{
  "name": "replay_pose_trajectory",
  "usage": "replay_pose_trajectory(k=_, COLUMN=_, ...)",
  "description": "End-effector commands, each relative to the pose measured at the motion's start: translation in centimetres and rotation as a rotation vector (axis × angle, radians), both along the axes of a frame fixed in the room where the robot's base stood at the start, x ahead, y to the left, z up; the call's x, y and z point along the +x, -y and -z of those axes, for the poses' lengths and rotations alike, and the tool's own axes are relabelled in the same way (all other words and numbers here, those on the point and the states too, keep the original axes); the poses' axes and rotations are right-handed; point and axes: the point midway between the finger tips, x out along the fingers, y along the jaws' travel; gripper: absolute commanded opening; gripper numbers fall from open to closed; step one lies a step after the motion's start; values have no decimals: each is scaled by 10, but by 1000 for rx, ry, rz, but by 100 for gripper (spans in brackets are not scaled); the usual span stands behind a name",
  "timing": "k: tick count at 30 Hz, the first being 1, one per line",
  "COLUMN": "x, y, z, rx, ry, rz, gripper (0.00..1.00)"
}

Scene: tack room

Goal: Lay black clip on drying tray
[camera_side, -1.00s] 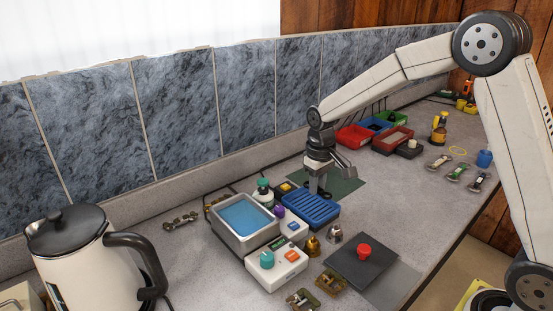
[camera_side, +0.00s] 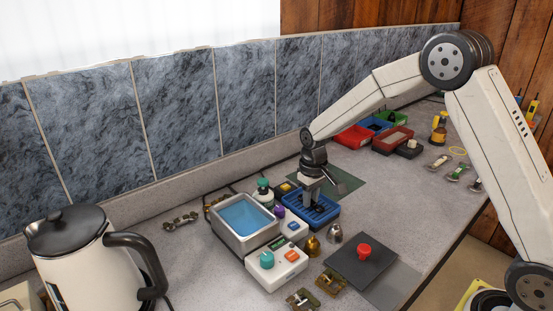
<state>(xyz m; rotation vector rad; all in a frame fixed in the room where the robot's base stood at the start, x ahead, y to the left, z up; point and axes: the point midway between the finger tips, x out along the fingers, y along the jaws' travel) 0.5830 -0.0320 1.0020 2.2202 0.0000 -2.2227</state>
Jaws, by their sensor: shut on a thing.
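The drying tray appears to be the blue slatted tray (camera_side: 325,219), just right of the metal basin. My gripper (camera_side: 308,207) points down over this tray, with its fingertips low at the tray's surface. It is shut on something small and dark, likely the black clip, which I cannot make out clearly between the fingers. Whether the clip touches the tray I cannot tell.
A metal basin of blue liquid (camera_side: 243,219) stands left of the tray, with a white control box (camera_side: 277,266) in front. Small bells (camera_side: 313,246) and a dark pad with a red knob (camera_side: 363,252) are nearby. A kettle (camera_side: 75,255) stands at front left.

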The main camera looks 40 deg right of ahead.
Motion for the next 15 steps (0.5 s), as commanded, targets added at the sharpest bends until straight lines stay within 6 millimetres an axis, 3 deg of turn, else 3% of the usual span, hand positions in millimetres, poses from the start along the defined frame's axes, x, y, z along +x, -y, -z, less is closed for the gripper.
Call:
replay_pose_trajectory(k=12, x=0, y=0, z=3, rx=0, ry=1, rz=0, gripper=0)
replay_pose_trajectory(k=13, x=0, y=0, z=3, rx=0, ry=2, rz=0, gripper=32)
replay_pose_trajectory(k=15, x=0, y=0, z=3, rx=0, ry=2, rz=0, gripper=54)
